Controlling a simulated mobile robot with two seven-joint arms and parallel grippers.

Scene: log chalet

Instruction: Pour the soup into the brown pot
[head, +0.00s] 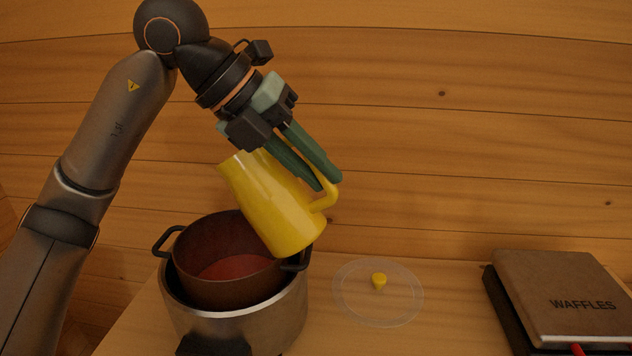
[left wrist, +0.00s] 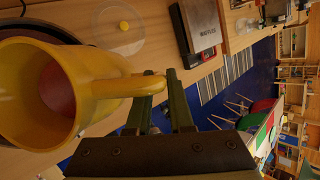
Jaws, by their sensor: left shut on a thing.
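A yellow jug (head: 268,205) hangs tilted over the right rim of the brown pot (head: 212,239), its spout towards the upper left. My left gripper (head: 328,183) is shut on the jug's handle. In the left wrist view the jug (left wrist: 25,95) shows its open mouth, with red soup (left wrist: 70,92) inside. The brown pot holds a reddish layer of soup (head: 235,267) and has two dark side handles. No stream of soup shows between jug and pot. My right gripper is not in view.
The pot sits in a silver cooker (head: 245,328) on a wooden counter (head: 430,335). A clear lid with a yellow knob (head: 379,281) lies right of it. A waffle maker (head: 560,295) stands at the far right. A log wall (head: 480,130) rises behind.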

